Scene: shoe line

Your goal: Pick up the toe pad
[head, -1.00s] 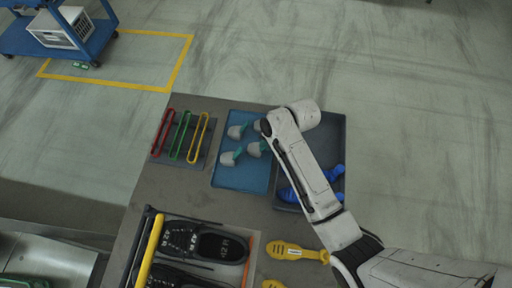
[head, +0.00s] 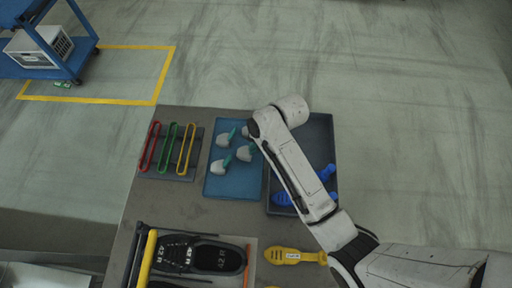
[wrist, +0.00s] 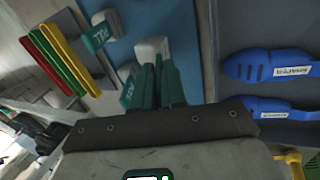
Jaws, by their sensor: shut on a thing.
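Several toe pads, pale grey with green tabs, lie in the blue tray (head: 232,187); one toe pad (head: 220,167) is at its lower left and another (head: 223,140) above it. My gripper (wrist: 162,78) points down into the view at the wrist and is shut on the green tab of a toe pad (wrist: 152,47), whose grey body shows just beyond the fingers. Another toe pad (wrist: 104,18) lies to the left. Whether the held pad is clear of the tray cannot be told.
A dark tray (head: 323,130) with blue shoe-shaped pieces (wrist: 262,65) adjoins on the right. Red, green and yellow loops (head: 186,148) lie on a mat to the left. Black shoes (head: 215,257) and a yellow shoe-shaped piece (head: 290,256) are near the front.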

